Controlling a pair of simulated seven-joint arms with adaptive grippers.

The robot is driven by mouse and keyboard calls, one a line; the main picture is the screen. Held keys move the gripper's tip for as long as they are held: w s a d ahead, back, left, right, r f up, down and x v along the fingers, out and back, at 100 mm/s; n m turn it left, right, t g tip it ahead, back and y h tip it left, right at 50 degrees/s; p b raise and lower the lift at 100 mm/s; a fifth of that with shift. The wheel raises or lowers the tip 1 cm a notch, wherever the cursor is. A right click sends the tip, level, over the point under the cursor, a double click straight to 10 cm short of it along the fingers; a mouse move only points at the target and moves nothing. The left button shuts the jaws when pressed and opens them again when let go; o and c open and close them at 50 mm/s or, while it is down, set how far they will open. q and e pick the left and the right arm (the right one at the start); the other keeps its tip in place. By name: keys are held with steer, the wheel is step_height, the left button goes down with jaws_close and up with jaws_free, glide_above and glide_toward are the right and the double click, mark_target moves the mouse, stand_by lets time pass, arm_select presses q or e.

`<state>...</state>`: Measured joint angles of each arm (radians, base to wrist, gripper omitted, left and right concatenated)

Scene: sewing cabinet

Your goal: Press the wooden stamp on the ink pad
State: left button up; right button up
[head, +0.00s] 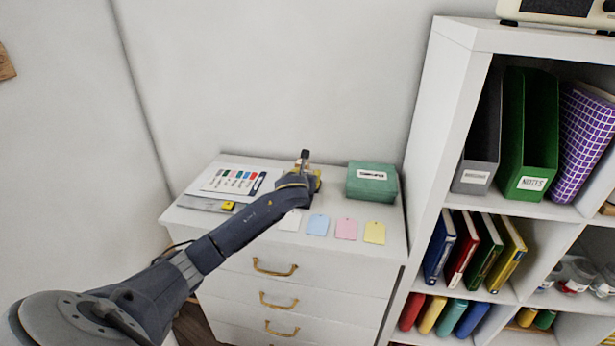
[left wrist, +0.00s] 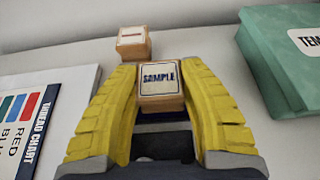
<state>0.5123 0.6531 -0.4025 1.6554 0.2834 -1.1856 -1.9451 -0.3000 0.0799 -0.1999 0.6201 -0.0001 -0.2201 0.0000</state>
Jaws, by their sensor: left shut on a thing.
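My left gripper (head: 310,180) is over the back middle of the white cabinet top, and its yellow fingers show in the left wrist view (left wrist: 158,72). It is shut on a wooden stamp (left wrist: 160,86) whose top label reads SAMPLE. A second wooden stamp (left wrist: 132,44) with a red mark on its label stands just behind, apart from the fingers. A dark strip (left wrist: 165,127) shows below the held stamp and may be the ink pad. Whether the stamp touches it is hidden by the gripper. My right gripper is not in view.
A green box (head: 372,182) stands right of the gripper. Blue (head: 318,225), pink (head: 346,229) and yellow (head: 375,232) tags lie in front. A tall white shelf (head: 430,150) borders the cabinet at right.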

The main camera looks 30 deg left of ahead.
arm_select(q)
steer(key=shift+f, duration=0.35)
stand_by(0.7)
steer(key=shift+r, duration=3.55)
